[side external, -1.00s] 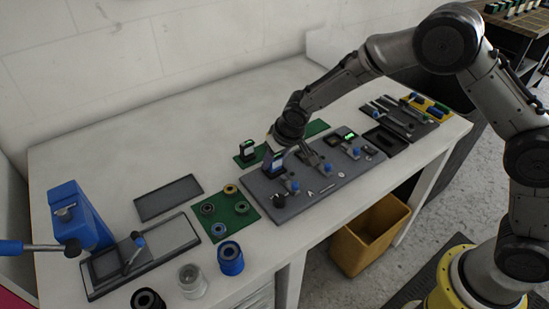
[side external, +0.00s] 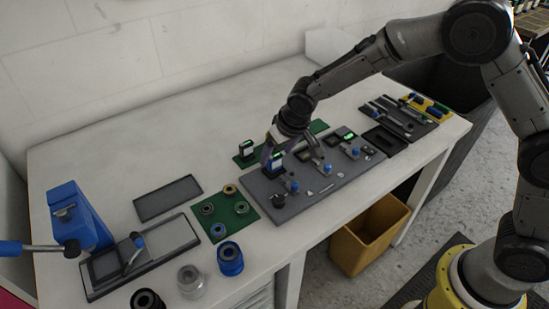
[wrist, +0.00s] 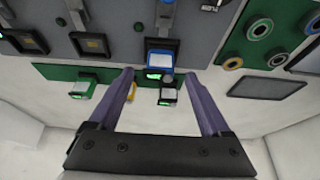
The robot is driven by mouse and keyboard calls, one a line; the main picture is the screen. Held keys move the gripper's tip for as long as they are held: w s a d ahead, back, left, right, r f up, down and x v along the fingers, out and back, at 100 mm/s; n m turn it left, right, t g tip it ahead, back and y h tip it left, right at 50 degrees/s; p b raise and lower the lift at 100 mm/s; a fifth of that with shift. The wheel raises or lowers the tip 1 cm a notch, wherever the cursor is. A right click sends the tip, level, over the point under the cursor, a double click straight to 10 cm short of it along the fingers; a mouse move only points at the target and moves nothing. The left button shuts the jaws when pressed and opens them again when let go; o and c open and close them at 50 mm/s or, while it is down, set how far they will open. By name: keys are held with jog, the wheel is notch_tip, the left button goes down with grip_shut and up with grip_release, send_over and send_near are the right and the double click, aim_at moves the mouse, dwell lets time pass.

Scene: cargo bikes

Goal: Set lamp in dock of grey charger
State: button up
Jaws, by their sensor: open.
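A small dark block with a blue top edge, a pale face and a green light, which I take for the lamp (wrist: 161,57), stands upright at the edge of the grey board (wrist: 205,45); it also shows in the side view (side external: 276,165). It appears to sit in a dock of the board's fixture, but its base is hidden. My gripper (wrist: 158,72) is open, its two purple fingers spread on either side of the block with gaps visible. In the side view my gripper (side external: 272,150) is just above and beside the block. I cannot tell which part is the grey charger.
The board has dark pockets (wrist: 92,43) and blue-knobbed clamps (side external: 293,186). A green mat with rings (side external: 238,208) lies left.

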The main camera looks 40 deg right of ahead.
jog(key=s+d+r+m+t, duration=0.1)
jog(key=s+d+r, duration=0.1)
jog(key=r, duration=0.6)
jog(key=s+d+r+t, duration=0.1)
jog(key=s+d+r, duration=0.15)
jog(key=r, duration=0.65)
jog(key=s+d+r+m, duration=0.1)
jog(key=s+d+r, duration=0.55)
jog(key=s, duration=0.35)
jog(key=s+d+f+n, duration=0.1)
jog(key=s+f, duration=0.2)
jog(key=s, duration=0.6)
jog(key=s+d+f+n, duration=0.1)
jog(key=s+f, duration=0.2)
jog(key=s, duration=0.7)
jog(key=shift+d+f+g, duration=0.25)
jog(key=shift+g, duration=0.15)
